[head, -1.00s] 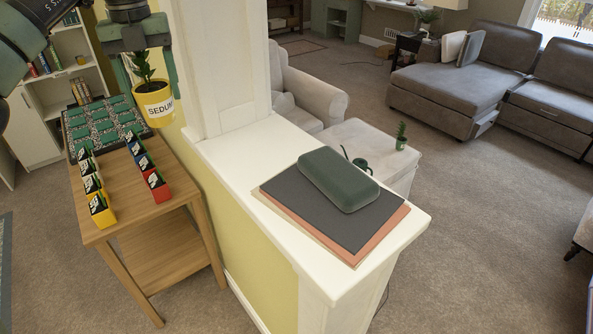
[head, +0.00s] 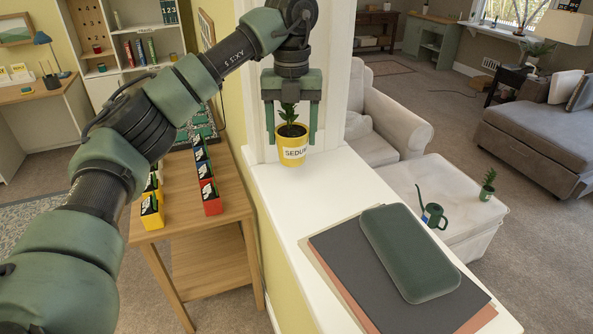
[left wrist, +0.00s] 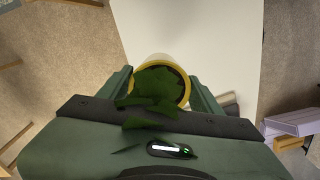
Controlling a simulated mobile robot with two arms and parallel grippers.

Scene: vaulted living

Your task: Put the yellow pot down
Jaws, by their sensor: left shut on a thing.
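The yellow pot (head: 292,153), labelled "SEDUM" and holding a green plant (head: 289,114), is upright at the far end of the white ledge (head: 265,185), by the white pillar. My left gripper (head: 291,138) points down with its fingers on both sides of the pot, shut on it. In the left wrist view the pot's yellow rim (left wrist: 187,87) and leaves lie between the fingers, with white ledge behind. I cannot tell whether the pot's base touches the ledge. My right gripper is not in view.
A green case (head: 408,252) lies on a dark folder (head: 345,262) on the nearer part of the ledge. A bare white strip lies between folder and pot. The wooden table (head: 190,220) with several coloured boxes stands lower, left of the ledge.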

